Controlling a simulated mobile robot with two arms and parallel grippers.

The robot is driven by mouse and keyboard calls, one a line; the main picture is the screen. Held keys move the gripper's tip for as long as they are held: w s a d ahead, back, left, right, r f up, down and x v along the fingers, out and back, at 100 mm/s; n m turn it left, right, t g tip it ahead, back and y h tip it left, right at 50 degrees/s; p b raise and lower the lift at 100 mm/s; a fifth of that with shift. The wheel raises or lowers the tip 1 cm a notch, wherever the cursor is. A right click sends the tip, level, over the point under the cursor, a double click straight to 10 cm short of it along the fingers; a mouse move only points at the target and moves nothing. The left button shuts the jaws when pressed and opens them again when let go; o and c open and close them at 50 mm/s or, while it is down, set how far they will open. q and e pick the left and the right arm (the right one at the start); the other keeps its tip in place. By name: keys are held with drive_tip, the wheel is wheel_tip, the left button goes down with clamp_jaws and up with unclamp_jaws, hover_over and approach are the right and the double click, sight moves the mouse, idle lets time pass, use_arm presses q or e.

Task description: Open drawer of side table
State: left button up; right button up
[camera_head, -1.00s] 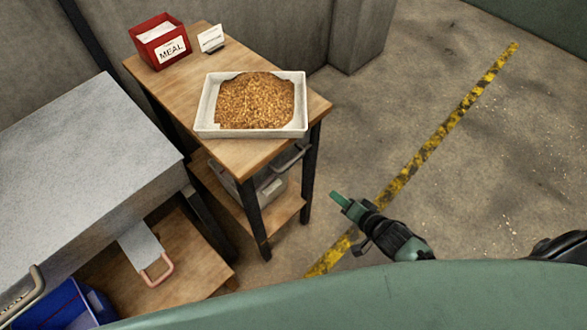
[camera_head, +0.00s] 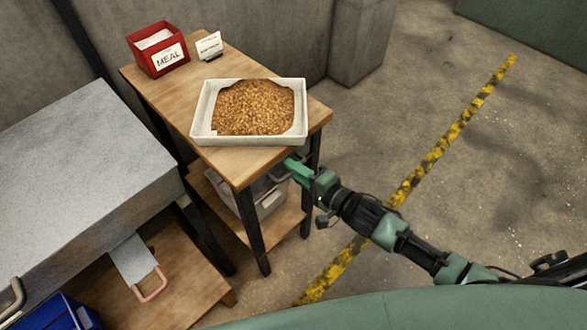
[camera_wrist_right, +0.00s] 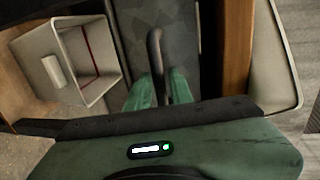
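The wooden side table (camera_head: 163,92) stands against the back wall. Its drawer front is mostly hidden under the top's near edge. A dark bar handle shows beside my right gripper in the head view and as a bar handle (camera_wrist_right: 155,50) in the wrist view. My right gripper (camera_head: 297,170) is at the handle below the table top. In the wrist view its green fingers (camera_wrist_right: 160,90) lie on either side of the bar, close to it. Whether they grip it is unclear. The drawer looks shut. My left gripper is not in view.
A white tray of grain (camera_head: 206,112) sits near the table's front edge. A red MEAL box (camera_head: 166,58) and a small card (camera_head: 209,45) stand behind it. A grey bin (camera_head: 270,203) is on the lower shelf. A metal-topped bench (camera_head: 85,165) is at left. Floor at right is clear.

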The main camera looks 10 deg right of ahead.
drive_tip(key=shift+w, duration=0.15)
clamp_jaws()
drive_tip(key=shift+f, duration=0.1)
idle(1.3)
